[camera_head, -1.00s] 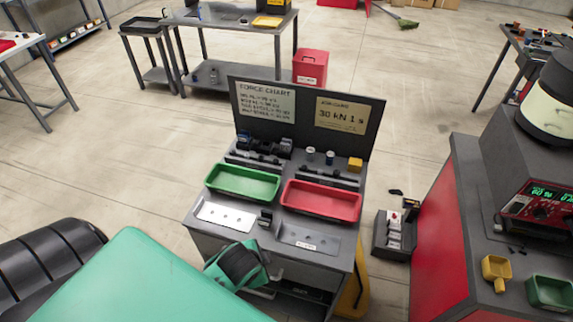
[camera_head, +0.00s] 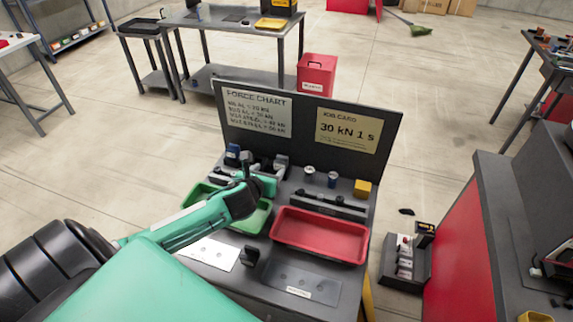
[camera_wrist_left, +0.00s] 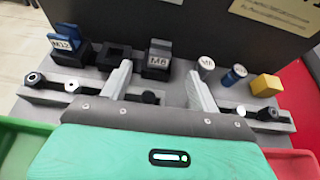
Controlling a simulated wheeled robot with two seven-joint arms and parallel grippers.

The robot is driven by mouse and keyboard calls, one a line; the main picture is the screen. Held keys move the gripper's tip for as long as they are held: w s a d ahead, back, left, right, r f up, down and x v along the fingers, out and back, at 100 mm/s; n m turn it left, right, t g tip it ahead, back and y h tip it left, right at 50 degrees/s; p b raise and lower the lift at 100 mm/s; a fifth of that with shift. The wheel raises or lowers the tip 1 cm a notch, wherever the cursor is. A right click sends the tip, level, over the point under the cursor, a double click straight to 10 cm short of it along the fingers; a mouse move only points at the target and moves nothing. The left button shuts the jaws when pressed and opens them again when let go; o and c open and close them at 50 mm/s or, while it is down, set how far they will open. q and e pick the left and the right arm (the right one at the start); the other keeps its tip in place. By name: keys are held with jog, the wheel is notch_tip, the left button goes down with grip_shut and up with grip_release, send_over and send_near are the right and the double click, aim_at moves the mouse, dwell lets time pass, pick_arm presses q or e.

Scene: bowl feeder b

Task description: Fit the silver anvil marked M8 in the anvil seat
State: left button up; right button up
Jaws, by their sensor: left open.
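My left gripper (camera_head: 262,178) reaches over the green tray toward the back of the workstation. In the left wrist view it is open and empty, its two fingers (camera_wrist_left: 160,72) apart. A silver cylinder with a lettered top (camera_wrist_left: 206,66), perhaps the M8 anvil, stands just beyond the right finger; it also shows in the head view (camera_head: 309,173). Its small mark is hard to read. A grey block marked M6 or M8 (camera_wrist_left: 159,50) sits in a black holder between and beyond the fingers. I cannot tell which part is the anvil seat. My right gripper is not in view.
A blue cylinder (camera_wrist_left: 234,76) and yellow block (camera_wrist_left: 266,85) stand right of the silver cylinder. A blue block marked M12 (camera_wrist_left: 62,43) and an empty square black holder (camera_wrist_left: 115,56) stand left. A red tray (camera_head: 320,237) is at right; an upright board closes the back.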

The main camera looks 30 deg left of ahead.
aim_at(282, 158)
pick_arm(q)
jog(key=shift+w, duration=0.1)
jog(key=x, duration=0.3)
jog(key=shift+w+r+p, duration=0.1)
jog(key=shift+r+p, duration=0.1)
jog(key=shift+p, duration=0.1)
jog(key=x, duration=0.3)
jog(key=shift+x, duration=0.8)
jog(key=shift+w+f, duration=0.15)
jog(key=shift+w+a+f+p, duration=0.1)
jog(key=shift+w+f+p, duration=0.1)
jog(key=shift+w+p, duration=0.15)
jog(key=x, duration=0.4)
jog(key=shift+s+f+p, duration=0.1)
jog(key=shift+p, duration=0.2)
jog(key=shift+w+f, duration=0.1)
jog(key=shift+w, duration=0.1)
pick_arm(e)
jog(key=s, duration=0.1)
jog(key=s+d+r, duration=0.1)
jog(key=s, duration=0.1)
jog(key=shift+r, duration=0.3)
